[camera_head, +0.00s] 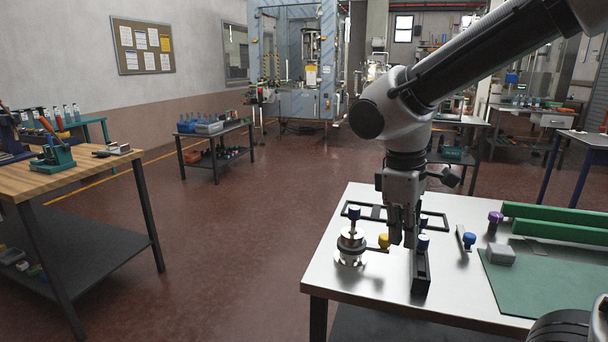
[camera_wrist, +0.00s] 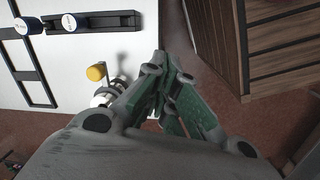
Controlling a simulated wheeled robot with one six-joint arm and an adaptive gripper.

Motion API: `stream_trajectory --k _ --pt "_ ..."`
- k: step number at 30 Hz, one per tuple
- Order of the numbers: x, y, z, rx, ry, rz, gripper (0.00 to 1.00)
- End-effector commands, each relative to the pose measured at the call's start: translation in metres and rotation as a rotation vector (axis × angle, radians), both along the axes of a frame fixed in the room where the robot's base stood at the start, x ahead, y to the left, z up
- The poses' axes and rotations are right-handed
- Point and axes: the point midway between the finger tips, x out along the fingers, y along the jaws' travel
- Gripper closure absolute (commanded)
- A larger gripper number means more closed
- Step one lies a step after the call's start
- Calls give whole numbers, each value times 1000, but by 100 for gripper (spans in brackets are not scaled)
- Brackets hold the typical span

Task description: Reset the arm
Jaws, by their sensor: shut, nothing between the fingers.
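My gripper (camera_head: 404,238) hangs fingers-down above the front part of the white table (camera_head: 335,272) in the head view. Its fingers are together with nothing between them; they also show in the wrist view (camera_wrist: 163,70). In the head view a metal fixture with a blue-capped top (camera_head: 351,248) stands left of the gripper. A yellow knob (camera_head: 384,240) is between the two. A black rail block (camera_head: 421,272) with a blue knob (camera_head: 423,242) is just right of the fingers. Whether the fingers touch anything cannot be told.
A blue knob piece (camera_head: 468,240), a purple knob (camera_head: 495,217), a grey box (camera_head: 501,254), a green mat (camera_head: 550,285) and green rails (camera_head: 555,229) lie to the right. A wooden workbench (camera_head: 75,178) stands at left. Open floor (camera_head: 235,235) lies between. The wrist view shows a slatted wooden cabinet (camera_wrist: 285,40).

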Motion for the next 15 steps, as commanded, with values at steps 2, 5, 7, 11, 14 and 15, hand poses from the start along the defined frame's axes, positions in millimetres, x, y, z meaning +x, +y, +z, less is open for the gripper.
stream_trajectory --k 2,5,7,11,14,15 --pt "-11 -31 9 68 -42 -182 100" --pt "-29 -72 19 158 -108 -422 100" --pt "-44 -100 25 219 -163 -577 100" --pt "-69 -141 37 286 -270 -760 100" --pt "-79 -161 48 303 -337 -843 100" --pt "-81 -166 51 307 -357 -865 100"
